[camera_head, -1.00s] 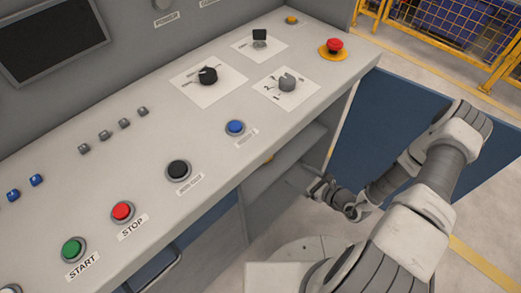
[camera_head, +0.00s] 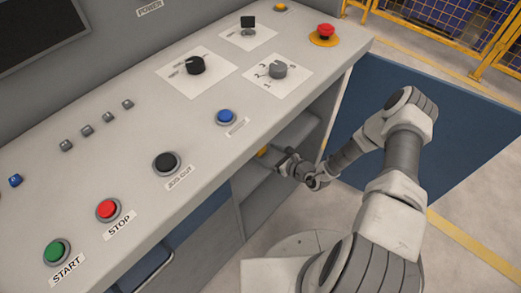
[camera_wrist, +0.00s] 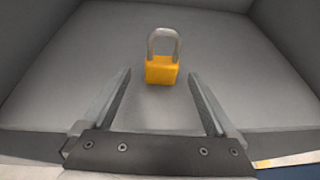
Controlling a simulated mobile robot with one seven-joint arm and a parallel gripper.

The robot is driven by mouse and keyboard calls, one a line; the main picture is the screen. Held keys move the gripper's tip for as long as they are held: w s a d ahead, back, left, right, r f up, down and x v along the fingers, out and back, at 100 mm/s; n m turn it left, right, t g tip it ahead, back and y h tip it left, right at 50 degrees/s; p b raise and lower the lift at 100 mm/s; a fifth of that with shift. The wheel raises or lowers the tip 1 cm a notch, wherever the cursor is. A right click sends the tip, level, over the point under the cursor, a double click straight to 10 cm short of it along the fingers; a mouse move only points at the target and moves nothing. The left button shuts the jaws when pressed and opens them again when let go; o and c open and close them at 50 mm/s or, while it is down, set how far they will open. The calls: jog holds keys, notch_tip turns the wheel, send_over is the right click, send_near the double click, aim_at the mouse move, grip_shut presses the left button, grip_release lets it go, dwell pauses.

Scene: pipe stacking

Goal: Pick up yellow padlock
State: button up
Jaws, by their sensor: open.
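In the head view my gripper (camera_head: 285,160) is at the opening of the shelf, close to the padlock.
The shelf compartment (camera_wrist: 60,70) has grey walls at the sides and back. Above it is the console top (camera_head: 190,125) with buttons and knobs. A yellow fence (camera_head: 440,30) is at the back right.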

aim_at(263, 151)
jog(key=b+x, duration=0.1)
jog(key=x, duration=0.3)
jog(key=shift+d+f, duration=0.15)
jog(key=shift+f, duration=0.05)
jog(key=shift+w+a+b, duration=0.25)
jog(key=shift+w+b, duration=0.05)
grip_shut()
jog(key=shift+r, duration=0.1)
notch_tip(263, 151, up, 4)
jog(key=shift+r+p, duration=0.1)
jog(key=shift+p, duration=0.95)
jog(key=w+d+r, duration=0.1)
jog(key=w+r, duration=0.2)
jog(key=w, duration=0.2)
jog(key=w+d+r+p, duration=0.1)
jog(key=w+d+r, duration=0.1)
jog(key=w, duration=0.4)
jog(key=shift+r, duration=0.85)
